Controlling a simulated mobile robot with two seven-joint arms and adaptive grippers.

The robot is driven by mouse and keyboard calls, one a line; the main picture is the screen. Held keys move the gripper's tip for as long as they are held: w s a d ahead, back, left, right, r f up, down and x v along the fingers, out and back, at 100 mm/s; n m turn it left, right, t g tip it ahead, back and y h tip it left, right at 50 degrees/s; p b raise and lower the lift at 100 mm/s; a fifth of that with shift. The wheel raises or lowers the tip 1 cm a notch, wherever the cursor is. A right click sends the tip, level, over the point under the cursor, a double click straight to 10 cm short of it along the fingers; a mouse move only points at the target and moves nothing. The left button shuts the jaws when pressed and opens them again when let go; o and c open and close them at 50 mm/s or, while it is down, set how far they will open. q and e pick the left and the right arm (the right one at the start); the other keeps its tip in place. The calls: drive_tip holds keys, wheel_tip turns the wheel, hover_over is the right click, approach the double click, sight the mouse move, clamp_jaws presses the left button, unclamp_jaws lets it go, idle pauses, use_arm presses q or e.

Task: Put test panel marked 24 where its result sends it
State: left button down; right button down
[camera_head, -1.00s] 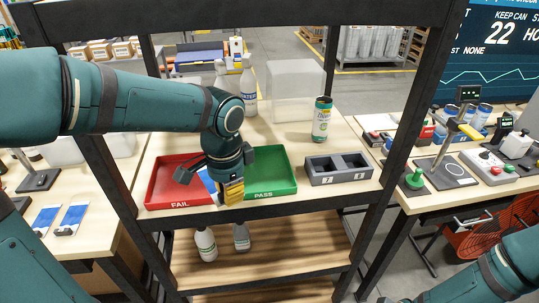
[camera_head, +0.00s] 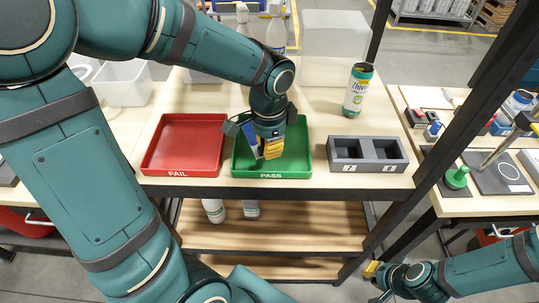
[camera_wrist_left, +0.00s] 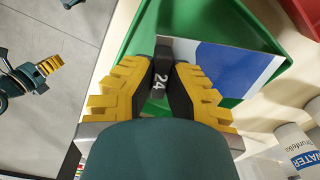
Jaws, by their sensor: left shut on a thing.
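My left gripper (camera_head: 268,150) is shut on the test panel (camera_wrist_left: 232,68), a blue and white plate. The panel's dark clip, marked 24, is between the yellow fingers in the left wrist view. In the head view the panel (camera_head: 252,140) is over the left part of the green PASS tray (camera_head: 305,160); whether it touches the tray floor I cannot tell. The red FAIL tray (camera_head: 186,145) is to its left and looks empty. My right gripper (camera_head: 373,270) is low at the bottom right, away from the shelf; its finger opening is unclear.
A grey two-slot holder (camera_head: 367,155), labelled 7 and 8, stands right of the green tray. A can (camera_head: 357,90) stands behind it. White bottles (camera_head: 276,30) and a clear box (camera_head: 335,35) are at the back. Dark shelf posts flank the workspace.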

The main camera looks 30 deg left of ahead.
sight(269, 164)
use_arm(q)
drive_tip(key=shift+w+f+b, duration=0.1)
drive_tip(key=shift+f+b, duration=0.25)
drive_tip(key=shift+f, duration=1.65)
drive_tip(key=shift+f, duration=0.2)
drive_tip(key=c, duration=1.4)
unclamp_jaws()
drive_tip(key=shift+r, duration=0.15)
drive_tip(key=shift+r, duration=0.35)
wheel_tip(269, 164, up, 7)
drive_tip(key=shift+d+p, duration=0.1)
drive_tip(key=shift+p, duration=0.65)
